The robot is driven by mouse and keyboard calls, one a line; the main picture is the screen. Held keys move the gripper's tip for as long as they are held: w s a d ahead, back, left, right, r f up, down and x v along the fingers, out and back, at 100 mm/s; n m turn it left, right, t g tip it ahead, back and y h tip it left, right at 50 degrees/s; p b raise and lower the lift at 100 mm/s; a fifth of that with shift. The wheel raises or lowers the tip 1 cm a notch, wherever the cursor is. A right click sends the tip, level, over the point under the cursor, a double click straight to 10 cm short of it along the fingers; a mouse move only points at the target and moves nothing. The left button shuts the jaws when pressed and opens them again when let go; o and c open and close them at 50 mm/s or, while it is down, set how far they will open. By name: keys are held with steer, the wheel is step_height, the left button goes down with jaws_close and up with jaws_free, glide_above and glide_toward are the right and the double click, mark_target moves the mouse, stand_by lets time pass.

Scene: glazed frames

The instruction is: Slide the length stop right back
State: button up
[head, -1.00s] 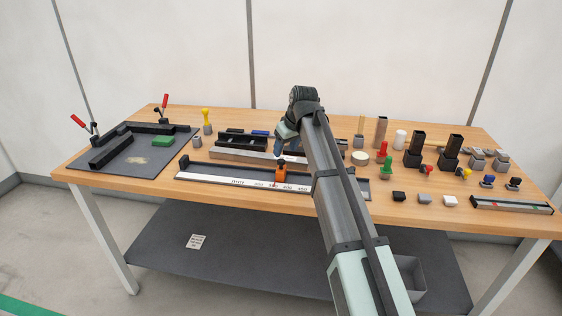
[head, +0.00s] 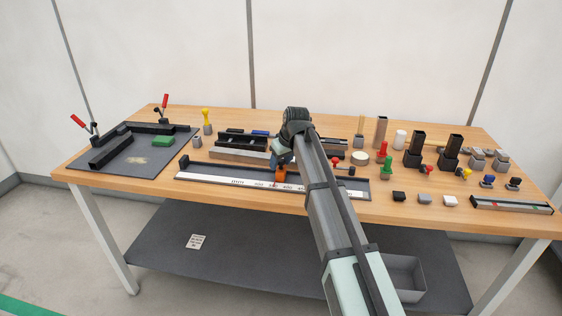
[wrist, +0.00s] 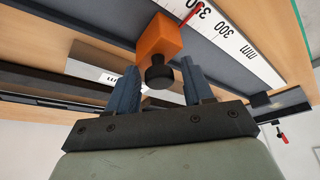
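In the head view my gripper (head: 280,160) is just above and behind the stop.
A dark channel fixture (head: 240,146) stands behind the rail (head: 205,180). Red and green knobs (head: 386,170) and black blocks stand to the right. A dark mat with a corner fence and clamps (head: 130,160) lies at left. The table front edge is close to the rail.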

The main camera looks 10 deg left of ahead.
jaws_close()
stand_by(0.3)
steer(key=d, duration=2.7)
steer(key=shift+d, duration=0.2)
steer(key=shift+c, duration=0.9)
jaws_free()
steer(key=o, duration=0.3)
steer(key=shift+r, duration=0.1)
steer(key=v, duration=1.3)
steer(key=shift+s+r, duration=0.15)
steer(key=shift+r, duration=0.15)
